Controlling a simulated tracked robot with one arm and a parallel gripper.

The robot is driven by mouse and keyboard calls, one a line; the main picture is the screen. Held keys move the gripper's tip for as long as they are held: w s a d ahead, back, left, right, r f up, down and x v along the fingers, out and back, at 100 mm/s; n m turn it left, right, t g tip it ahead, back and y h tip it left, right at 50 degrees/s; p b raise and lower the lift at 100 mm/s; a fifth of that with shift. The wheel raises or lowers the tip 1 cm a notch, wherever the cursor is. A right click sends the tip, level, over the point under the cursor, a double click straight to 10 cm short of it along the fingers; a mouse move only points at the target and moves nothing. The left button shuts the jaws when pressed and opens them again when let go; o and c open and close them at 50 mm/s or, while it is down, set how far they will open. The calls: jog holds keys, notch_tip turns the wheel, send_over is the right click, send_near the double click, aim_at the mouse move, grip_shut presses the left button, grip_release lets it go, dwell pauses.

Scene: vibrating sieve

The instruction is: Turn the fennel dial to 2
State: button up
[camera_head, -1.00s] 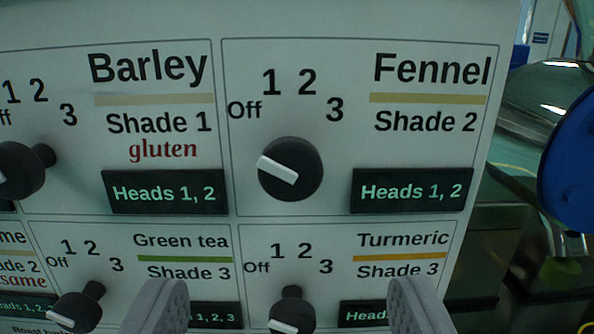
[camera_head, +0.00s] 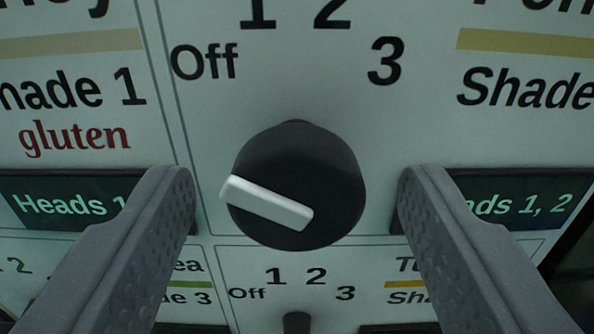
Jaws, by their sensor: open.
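The fennel dial (camera_head: 315,170) is a round black knob with a white pointer bar (camera_head: 265,203). The bar's outer end points left and slightly up, toward the Off side. The marks Off, 1, 2 and 3 are printed in an arc above the knob, with the 2 (camera_head: 332,12) cut by the top edge. My gripper (camera_head: 293,195) is open, with one grey finger on each side of the dial. Gaps show between both fingers and the knob, so it is not gripped.
The Barley section with red "gluten" text (camera_head: 75,138) lies to the left. Dark "Heads 1, 2" plates (camera_head: 520,200) sit behind the fingers on both sides. Below, another dial (camera_head: 296,322) is partly in view under its own Off to 3 marks.

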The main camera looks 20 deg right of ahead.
jog(key=shift+w, duration=0.15)
jog(key=c, duration=1)
